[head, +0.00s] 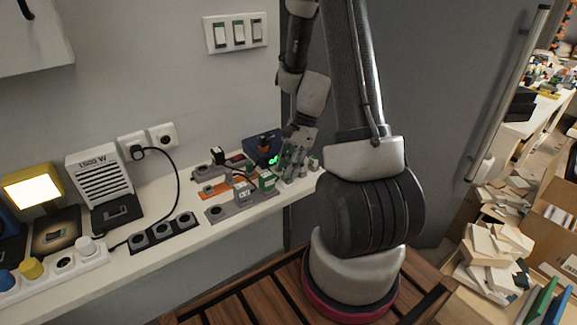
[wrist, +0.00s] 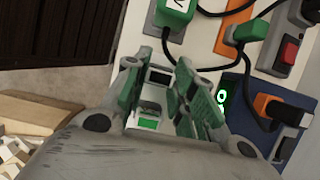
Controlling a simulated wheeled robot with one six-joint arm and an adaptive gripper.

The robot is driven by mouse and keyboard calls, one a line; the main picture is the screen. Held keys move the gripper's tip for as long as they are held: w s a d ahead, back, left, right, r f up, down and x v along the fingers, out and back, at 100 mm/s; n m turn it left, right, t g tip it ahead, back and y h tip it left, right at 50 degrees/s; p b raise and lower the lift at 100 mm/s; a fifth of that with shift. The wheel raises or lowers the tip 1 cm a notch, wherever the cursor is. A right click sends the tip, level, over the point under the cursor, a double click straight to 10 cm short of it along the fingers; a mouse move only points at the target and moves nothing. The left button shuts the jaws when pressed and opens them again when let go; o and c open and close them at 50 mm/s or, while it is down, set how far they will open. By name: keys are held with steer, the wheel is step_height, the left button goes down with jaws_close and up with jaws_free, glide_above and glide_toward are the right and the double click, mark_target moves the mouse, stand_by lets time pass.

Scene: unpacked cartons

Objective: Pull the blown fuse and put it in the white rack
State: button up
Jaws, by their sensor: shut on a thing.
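My gripper (head: 294,158) is at the right end of the white shelf, low over the white rack (head: 284,184). In the wrist view my gripper (wrist: 158,80) has its two green-and-grey fingers closed around a small dark-and-pale piece, which I take for the fuse (wrist: 160,76). Most of it is hidden by the fingers. Below it in that view a green-faced piece (wrist: 149,123) shows between the fingers. Whether the fuse touches the rack I cannot tell. Green pieces stand beside my gripper in the head view.
A green-topped plug (head: 267,180) and a grey block (head: 241,190) stand left of my gripper. A dark blue meter (head: 262,146) with green digits stands behind, with cables close by. The shelf's edge is near.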

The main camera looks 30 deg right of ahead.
steer(key=o, duration=0.8)
steer(key=shift+o, duration=0.2)
steer(key=v, duration=1.2)
steer(key=s+a+r+n+t+h, duration=0.2)
steer(key=s+a+r+n, duration=0.2)
steer(key=s+r+n, duration=0.3)
steer(key=s+a+r+n+t+h, duration=0.2)
steer(key=s+a+r+n, duration=0.2)
steer(key=s+r+n, duration=0.4)
steer(key=shift+s+n+t+h, duration=0.3)
steer(key=shift+s+n, duration=0.55)
steer(key=shift+n, duration=0.45)
